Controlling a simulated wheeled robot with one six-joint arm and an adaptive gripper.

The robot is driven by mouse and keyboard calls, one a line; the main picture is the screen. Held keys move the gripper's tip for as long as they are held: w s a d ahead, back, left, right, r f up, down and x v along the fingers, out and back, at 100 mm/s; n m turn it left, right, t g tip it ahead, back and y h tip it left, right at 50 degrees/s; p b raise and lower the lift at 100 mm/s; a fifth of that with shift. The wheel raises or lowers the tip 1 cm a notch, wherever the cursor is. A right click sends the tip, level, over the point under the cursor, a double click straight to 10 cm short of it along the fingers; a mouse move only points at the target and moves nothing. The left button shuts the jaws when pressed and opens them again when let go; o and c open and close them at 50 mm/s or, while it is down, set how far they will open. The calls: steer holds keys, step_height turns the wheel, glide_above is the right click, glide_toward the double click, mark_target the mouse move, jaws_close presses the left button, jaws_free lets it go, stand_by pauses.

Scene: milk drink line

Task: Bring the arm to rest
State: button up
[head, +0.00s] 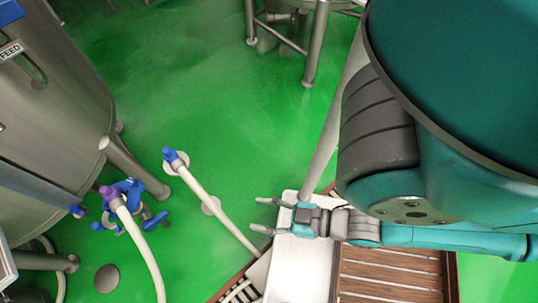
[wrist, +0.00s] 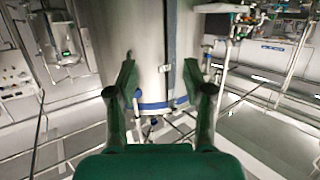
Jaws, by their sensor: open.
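My gripper (head: 268,215) shows in the head view near the lower middle, its two fingers spread and pointing left. It is open and nothing is between its fingers. The teal arm reaches in from the right, above a slatted wooden surface and a pale panel. In the wrist view the gripper (wrist: 161,100) shows its two green fingers apart, with a steel tank (wrist: 150,50) beyond them.
A large steel tank (head: 50,110) stands at the left in the head view. A blue valve fitting (head: 130,195) and pale hoses (head: 215,205) are beside it. The slatted wooden surface (head: 390,270) lies under my arm. Green floor (head: 200,90) is open in the upper middle.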

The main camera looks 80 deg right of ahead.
steer(key=shift+s+r, duration=0.7)
steer(key=shift+r, duration=0.35)
stand_by(0.7)
